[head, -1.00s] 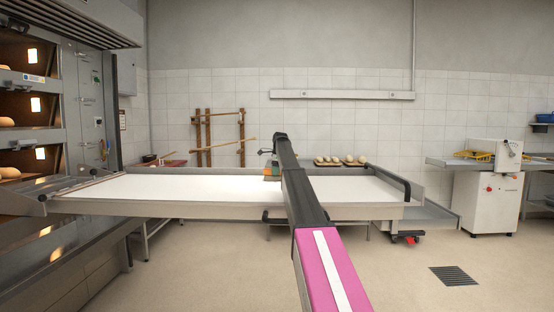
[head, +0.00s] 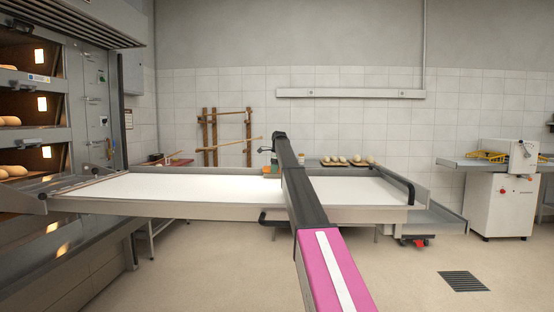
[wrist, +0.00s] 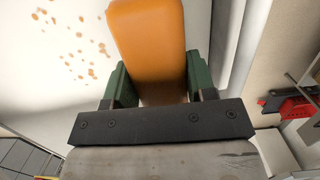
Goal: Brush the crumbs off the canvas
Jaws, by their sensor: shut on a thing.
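My gripper (wrist: 152,88) is shut on an orange brush (wrist: 147,35), its green fingers on either side of the orange body. The brush's bristles are hidden. The white canvas (head: 165,187) lies on a long loader table between the ovens and the far wall. In the wrist view the canvas (wrist: 35,85) carries a scatter of brown crumbs (wrist: 75,45), left of the brush and apart from it. In the head view my gripper is at the canvas's far edge, partly behind my arm, and the crumbs cannot be made out.
Deck ovens (head: 35,110) with bread inside stand at the left. Trays of dough pieces (head: 348,161) sit behind the table's right part. A wooden rack (head: 225,135) leans on the back wall. A white machine (head: 500,205) stands at the right. The floor in front is open.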

